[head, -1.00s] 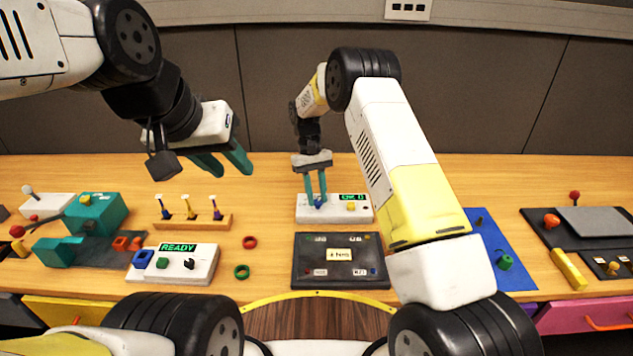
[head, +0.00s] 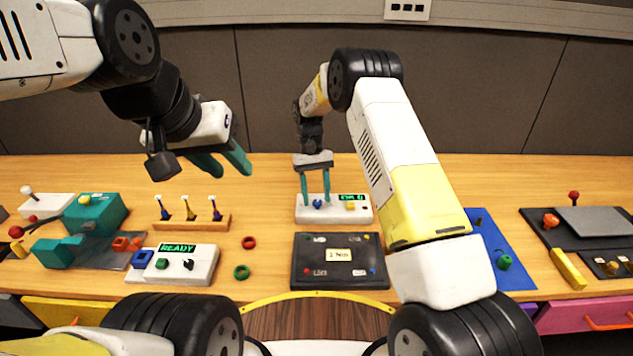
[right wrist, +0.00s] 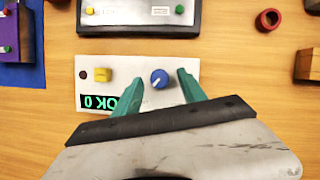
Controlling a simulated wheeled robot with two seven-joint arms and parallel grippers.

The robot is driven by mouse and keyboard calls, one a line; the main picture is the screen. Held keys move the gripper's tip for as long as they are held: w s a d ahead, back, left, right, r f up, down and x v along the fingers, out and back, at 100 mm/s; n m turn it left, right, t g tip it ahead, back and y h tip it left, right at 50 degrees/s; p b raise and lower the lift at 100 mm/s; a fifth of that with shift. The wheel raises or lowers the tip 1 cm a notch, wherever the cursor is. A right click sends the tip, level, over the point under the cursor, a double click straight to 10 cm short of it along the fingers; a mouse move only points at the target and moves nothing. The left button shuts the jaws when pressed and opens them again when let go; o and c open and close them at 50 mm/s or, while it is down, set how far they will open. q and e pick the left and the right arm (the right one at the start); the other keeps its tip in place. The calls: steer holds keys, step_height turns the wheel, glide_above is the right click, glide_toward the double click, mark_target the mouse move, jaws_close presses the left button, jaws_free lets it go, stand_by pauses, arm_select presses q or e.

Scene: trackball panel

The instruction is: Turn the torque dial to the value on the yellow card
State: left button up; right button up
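The torque dial is a blue knob (head: 317,204) on a white panel (head: 337,217) at the back middle. In the right wrist view the dial (right wrist: 159,79) shows a white pointer mark toward the lower left. The panel's green display (head: 352,197) seems to read "OK 0". My right gripper (head: 316,199) is open, its teal fingers apart on either side of the dial with gaps. It also shows in the right wrist view (right wrist: 160,86). The pale yellow card (head: 339,255) lies on a dark panel; its writing is too small to read surely. My left gripper (head: 222,170) is open and empty, raised at left.
A yellow button (right wrist: 102,75) sits beside the dial. The dark panel (head: 305,267) lies in front of the white one. A READY box (head: 202,270), red (head: 249,242) and green rings (head: 241,271) are at left, a blue mat (head: 513,278) at right.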

steer(key=v, duration=0.7)
steer(key=shift+w+r, duration=0.2)
steer(key=shift+r, duration=0.15)
